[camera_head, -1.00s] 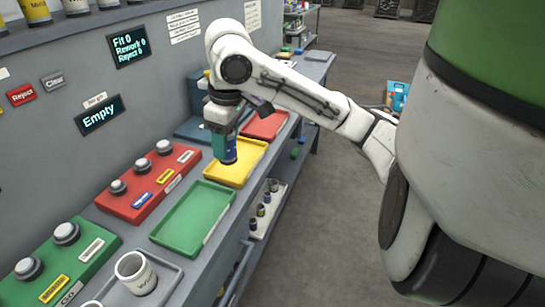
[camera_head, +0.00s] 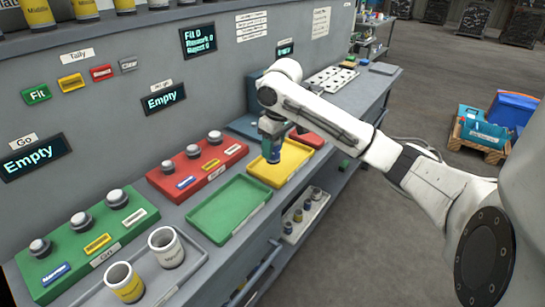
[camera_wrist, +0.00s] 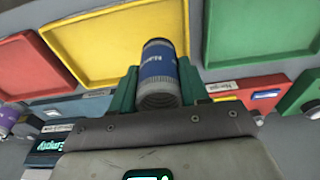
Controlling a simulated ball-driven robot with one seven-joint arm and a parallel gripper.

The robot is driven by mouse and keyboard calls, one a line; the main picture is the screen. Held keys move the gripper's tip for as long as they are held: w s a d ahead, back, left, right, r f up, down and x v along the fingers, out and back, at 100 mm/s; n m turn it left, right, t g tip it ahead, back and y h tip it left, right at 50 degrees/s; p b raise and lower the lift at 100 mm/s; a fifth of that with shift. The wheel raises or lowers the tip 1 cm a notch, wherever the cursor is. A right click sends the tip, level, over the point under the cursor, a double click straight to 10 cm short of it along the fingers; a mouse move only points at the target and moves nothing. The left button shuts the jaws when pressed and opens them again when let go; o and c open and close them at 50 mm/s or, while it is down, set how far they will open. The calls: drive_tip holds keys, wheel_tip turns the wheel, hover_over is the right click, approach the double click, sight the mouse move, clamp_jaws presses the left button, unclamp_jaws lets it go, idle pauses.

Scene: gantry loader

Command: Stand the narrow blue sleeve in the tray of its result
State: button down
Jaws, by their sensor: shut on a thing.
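The narrow blue sleeve (camera_wrist: 158,63) is held between the green fingers of my gripper (camera_wrist: 158,88) in the wrist view. In the head view, my gripper (camera_head: 272,127) is over the yellow tray (camera_head: 291,167), and the sleeve (camera_head: 271,150) hangs below it. I cannot tell how far the sleeve is above the tray floor. The green tray (camera_head: 228,210) is nearer and looks empty. The red tray (camera_head: 313,141) lies beyond the yellow one, partly hidden. The tally display (camera_head: 198,40) reads fit 0, rework 0, reject 0.
The red gauge block (camera_head: 213,169) and green Go block (camera_head: 112,235), each with knobs, stand along the wall. Several small sleeves stand on a low shelf (camera_head: 308,216).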

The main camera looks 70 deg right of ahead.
drive_tip(key=shift+w+d+f, duration=0.3)
drive_tip(key=shift+d+f, duration=0.1)
drive_tip(key=shift+f, duration=0.1)
drive_tip(key=f, duration=0.3)
drive_tip(key=shift+w+d, duration=0.1)
drive_tip(key=shift+d, duration=0.2)
drive_tip(key=shift+f, duration=0.35)
drive_tip(key=shift+f, duration=0.1)
drive_tip(key=c, duration=0.5)
unclamp_jaws()
drive_tip(key=shift+c, duration=0.2)
wheel_tip(320, 180, up, 12)
drive_tip(key=s, duration=0.1)
drive_tip(key=shift+s+a, duration=0.3)
drive_tip(key=shift+s, duration=0.05)
